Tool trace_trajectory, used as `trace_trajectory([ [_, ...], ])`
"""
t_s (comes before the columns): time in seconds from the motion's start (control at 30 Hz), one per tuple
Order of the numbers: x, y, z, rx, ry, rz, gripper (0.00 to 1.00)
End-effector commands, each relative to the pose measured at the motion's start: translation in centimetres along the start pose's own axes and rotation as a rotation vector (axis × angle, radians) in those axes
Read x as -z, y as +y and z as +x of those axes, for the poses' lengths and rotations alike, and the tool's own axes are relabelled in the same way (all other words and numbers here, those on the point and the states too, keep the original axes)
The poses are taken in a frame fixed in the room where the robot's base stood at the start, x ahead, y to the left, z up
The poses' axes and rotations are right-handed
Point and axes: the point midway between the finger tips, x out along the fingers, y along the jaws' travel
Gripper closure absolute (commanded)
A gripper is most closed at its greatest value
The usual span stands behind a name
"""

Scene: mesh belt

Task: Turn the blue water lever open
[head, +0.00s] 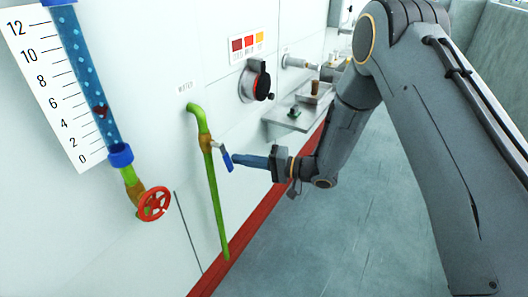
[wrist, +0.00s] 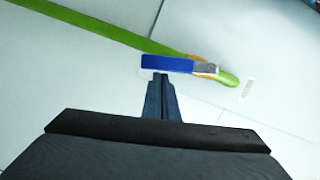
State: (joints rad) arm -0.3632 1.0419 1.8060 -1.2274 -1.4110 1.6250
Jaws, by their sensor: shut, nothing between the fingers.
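The blue water lever (head: 227,161) sits on a brass valve (head: 206,142) on a green pipe (head: 212,185) that runs down the white wall. In the wrist view the lever (wrist: 168,63) is a blue bar on a metal arm, lying across just beyond the fingertips. My gripper (head: 236,159) is shut and empty, its fingers pointing left at the lever. In the wrist view my gripper (wrist: 160,77) has its tips at the lever's lower edge. I cannot tell whether they touch it.
A red handwheel (head: 154,204) and a blue gauge tube (head: 88,80) with a scale are on the wall at left. A black rotary knob (head: 262,86) is above right of the lever. A small shelf (head: 285,121) juts out behind my arm. The floor at right is clear.

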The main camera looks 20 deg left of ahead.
Motion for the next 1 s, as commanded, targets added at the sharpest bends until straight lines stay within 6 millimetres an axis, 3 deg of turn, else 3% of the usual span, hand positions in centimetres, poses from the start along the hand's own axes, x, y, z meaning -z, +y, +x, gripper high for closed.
trace_trajectory([
  [0.3, -2.0, 0.2, 1.1, 0.027, -0.013, 0.096, 1.0],
  [1.0, -2.4, 0.4, 1.0, 0.026, -0.01, 0.094, 1.0],
])
